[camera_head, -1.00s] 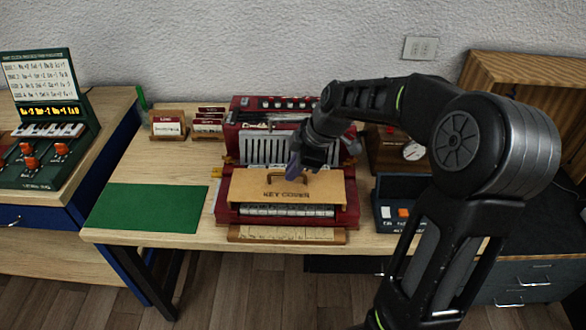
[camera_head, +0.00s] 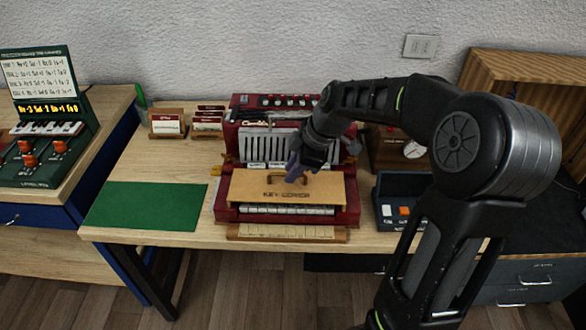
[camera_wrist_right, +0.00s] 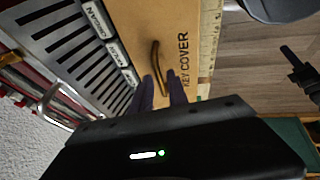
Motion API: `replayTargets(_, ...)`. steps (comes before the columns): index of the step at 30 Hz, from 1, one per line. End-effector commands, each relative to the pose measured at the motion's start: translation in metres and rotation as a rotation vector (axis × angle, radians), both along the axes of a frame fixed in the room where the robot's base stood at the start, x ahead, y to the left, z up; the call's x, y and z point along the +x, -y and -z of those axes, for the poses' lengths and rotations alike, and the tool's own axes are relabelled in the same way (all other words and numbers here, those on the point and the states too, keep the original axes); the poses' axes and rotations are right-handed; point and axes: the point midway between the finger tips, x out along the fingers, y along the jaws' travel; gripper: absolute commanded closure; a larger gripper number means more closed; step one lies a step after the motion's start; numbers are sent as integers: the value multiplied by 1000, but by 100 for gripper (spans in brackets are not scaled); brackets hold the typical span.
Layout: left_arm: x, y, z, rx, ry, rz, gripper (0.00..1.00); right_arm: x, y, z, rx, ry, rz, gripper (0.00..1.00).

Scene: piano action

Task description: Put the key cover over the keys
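The key cover (camera_head: 250,188) is a flat tan wooden board with a curved brown handle, lying on the red piano-like instrument (camera_head: 350,205). A row of white keys (camera_head: 285,210) shows along its front edge. My right gripper (camera_head: 293,172) is at the handle, coming from behind and the right. In the right wrist view, its two fingers (camera_wrist_right: 160,92) are apart, with the near end of the handle (camera_wrist_right: 157,62) between or just beyond them. I cannot tell whether they touch it. A dark part at the right of the wrist view may be my left gripper (camera_wrist_right: 303,72); its fingers are unclear.
A green mat (camera_head: 145,207) lies at the left of the table. Card holders (camera_head: 167,123) stand behind it. A dark tray (camera_head: 385,214) with small blocks sits right of the instrument. A wooden strip (camera_head: 285,232) lies along the front edge.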

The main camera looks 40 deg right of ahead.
Motion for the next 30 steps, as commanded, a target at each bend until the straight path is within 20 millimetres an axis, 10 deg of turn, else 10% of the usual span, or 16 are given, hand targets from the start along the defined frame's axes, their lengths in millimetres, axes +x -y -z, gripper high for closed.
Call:
replayTargets(15,0,0,1,0,1,0,100,-2,1,-4,0,0,0,66)
replayTargets(30,0,0,5,0,2,-1,100,-27,15,-66,0,2,1,66)
